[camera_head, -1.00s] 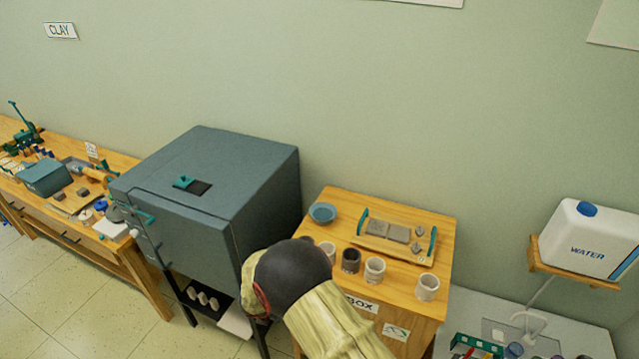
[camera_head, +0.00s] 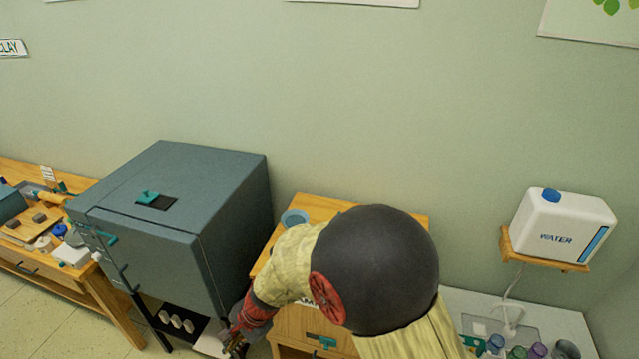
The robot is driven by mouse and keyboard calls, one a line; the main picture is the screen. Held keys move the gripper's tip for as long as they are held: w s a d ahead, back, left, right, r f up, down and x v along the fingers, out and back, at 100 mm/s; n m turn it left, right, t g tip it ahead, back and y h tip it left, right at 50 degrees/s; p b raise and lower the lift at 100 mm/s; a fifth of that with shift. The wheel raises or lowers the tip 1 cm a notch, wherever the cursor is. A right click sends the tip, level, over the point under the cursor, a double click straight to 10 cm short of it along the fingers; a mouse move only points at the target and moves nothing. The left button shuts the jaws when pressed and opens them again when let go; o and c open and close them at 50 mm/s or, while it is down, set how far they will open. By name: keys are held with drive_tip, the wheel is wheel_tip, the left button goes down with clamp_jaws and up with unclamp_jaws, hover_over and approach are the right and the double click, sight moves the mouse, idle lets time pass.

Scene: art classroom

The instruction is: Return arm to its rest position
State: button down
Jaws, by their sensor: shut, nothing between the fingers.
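My arm crosses the lower middle of the head view, its dark round joint and yellow sleeve covering most of the wooden cabinet (camera_head: 312,207). My gripper (camera_head: 235,347) shows small at the bottom edge, beyond the red wrist part, low in front of the kiln's right side. It is shut and holds nothing. Its fingertips are only partly visible.
A grey kiln (camera_head: 185,205) stands left of my arm, with pale pieces (camera_head: 176,320) under it. A blue bowl (camera_head: 294,218) sits on the cabinet. A water container (camera_head: 565,225) rests on a wall shelf (camera_head: 545,255). A workbench (camera_head: 100,292) stands at left.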

drive_tip(key=s+d+r+n+t+h+b, duration=0.1)
drive_tip(key=s+d+r+b, duration=0.3)
drive_tip(key=d, duration=0.9)
drive_tip(key=s+d+r+n+t+h+b, duration=0.2)
drive_tip(key=d+b, duration=0.4)
drive_tip(key=d, duration=0.8)
drive_tip(key=s+d+r+n+t+h+b, duration=0.2)
drive_tip(key=s+d+r+n+b, duration=0.2)
drive_tip(key=d, duration=1)
wheel_tip(320, 180, up, 3)
drive_tip(key=s+b, duration=0.1)
drive_tip(key=s, duration=0.1)
drive_tip(key=shift+s+n+t, duration=0.3)
drive_tip(key=shift+s+t, duration=0.1)
